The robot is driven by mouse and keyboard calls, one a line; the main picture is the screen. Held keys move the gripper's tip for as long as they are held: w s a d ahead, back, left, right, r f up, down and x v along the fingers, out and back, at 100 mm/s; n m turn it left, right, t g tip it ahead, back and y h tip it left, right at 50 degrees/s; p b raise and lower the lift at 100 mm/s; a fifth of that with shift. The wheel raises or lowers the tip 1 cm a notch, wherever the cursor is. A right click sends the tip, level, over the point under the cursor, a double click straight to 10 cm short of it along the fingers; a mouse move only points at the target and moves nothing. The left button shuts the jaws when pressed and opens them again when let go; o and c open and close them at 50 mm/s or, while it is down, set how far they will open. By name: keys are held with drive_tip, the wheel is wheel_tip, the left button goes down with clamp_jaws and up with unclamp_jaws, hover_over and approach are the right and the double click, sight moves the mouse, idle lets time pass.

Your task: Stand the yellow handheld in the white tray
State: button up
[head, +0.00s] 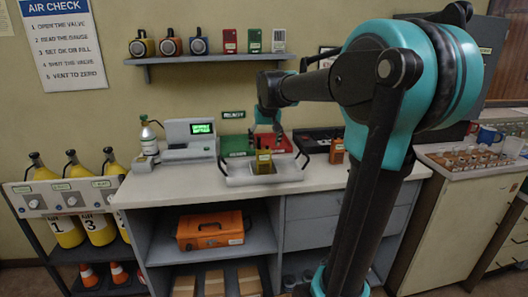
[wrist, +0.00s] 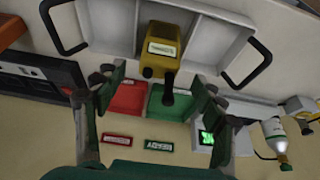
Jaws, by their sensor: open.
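My gripper (head: 268,122) is above and behind the tray. In the wrist view my gripper (wrist: 157,86) is open, its fingers apart on either side of the antenna's line and clear of the handheld. Nothing is held.
Red (wrist: 126,98) and green (wrist: 170,103) bins lie behind the tray. A grey device with a green display (head: 190,138) and a gas bottle (head: 146,135) stand left. An orange handheld (head: 337,151) stands right by a black unit (head: 315,139). A shelf (head: 210,59) hangs above.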

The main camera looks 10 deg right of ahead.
drive_tip(key=s+d+f, duration=0.2)
drive_tip(key=s+f, duration=1)
drive_tip(key=s, duration=0.1)
drive_tip(key=s+d+f, duration=0.2)
drive_tip(key=s+f, duration=0.9)
drive_tip(key=s, duration=0.3)
drive_tip(key=shift+s+f, duration=0.2)
drive_tip(key=shift+f, duration=0.2)
